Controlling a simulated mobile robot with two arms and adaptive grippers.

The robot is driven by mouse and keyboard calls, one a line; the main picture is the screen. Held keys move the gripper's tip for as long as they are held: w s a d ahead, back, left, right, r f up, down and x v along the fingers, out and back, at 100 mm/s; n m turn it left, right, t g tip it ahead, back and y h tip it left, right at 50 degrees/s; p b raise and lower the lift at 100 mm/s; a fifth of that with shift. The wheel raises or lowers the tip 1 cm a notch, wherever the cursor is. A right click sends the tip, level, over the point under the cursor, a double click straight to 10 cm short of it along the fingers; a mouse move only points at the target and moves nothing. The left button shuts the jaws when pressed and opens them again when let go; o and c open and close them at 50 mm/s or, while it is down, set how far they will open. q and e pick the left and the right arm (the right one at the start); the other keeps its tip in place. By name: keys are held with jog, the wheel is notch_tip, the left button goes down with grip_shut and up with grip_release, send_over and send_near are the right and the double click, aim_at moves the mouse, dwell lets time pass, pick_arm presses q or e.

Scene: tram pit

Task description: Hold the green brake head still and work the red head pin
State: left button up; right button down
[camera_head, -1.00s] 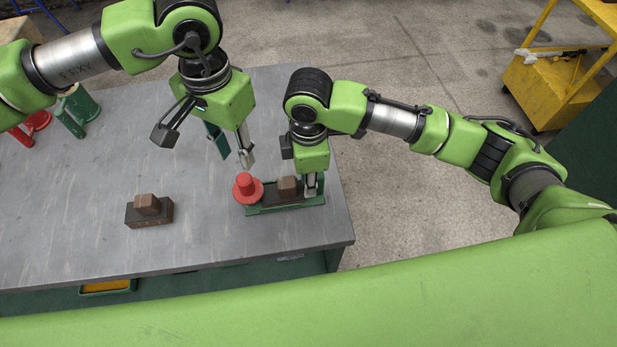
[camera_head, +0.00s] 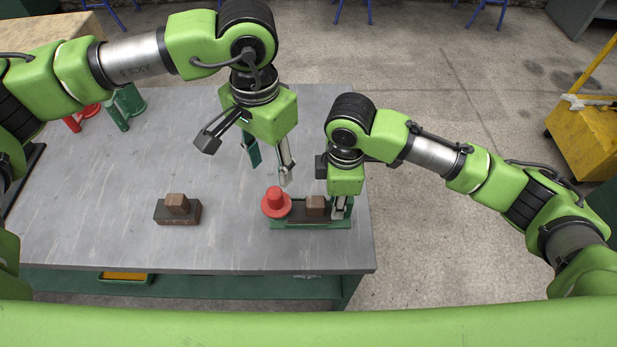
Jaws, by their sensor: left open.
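The red head pin (camera_head: 275,201), with a wide flange, stands upright at the left end of the green brake head (camera_head: 300,224), near the table's front right corner. A brown block (camera_head: 316,207) sits on the dark middle of the brake head. My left gripper (camera_head: 284,176) is open, pointing down just behind and above the pin. It looks empty and apart from the pin. My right gripper (camera_head: 341,207) reaches down at the brake head's right end. Its fingers overlap that end, and I cannot tell whether they are closed on it.
A dark brick with a brown block (camera_head: 177,204) lies on the grey table (camera_head: 110,210) left of the brake head. Green parts (camera_head: 120,112) and red parts (camera_head: 73,124) stand at the back left. A yellow cart (camera_head: 585,140) stands on the floor at right.

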aim_at(274, 190)
pick_arm(q)
jog(key=n, duration=1.1)
jog(key=shift+r, duration=0.1)
jog(key=n, duration=1.2)
jog(key=shift+r+n, duration=0.1)
jog(key=shift+n, duration=0.2)
jog(key=n, duration=0.5)
jog(key=shift+w, duration=0.1)
jog(key=n, duration=1.7)
jog(key=shift+n, duration=0.3)
notch_tip(274, 190, down, 12)
jog(key=shift+r, duration=0.2)
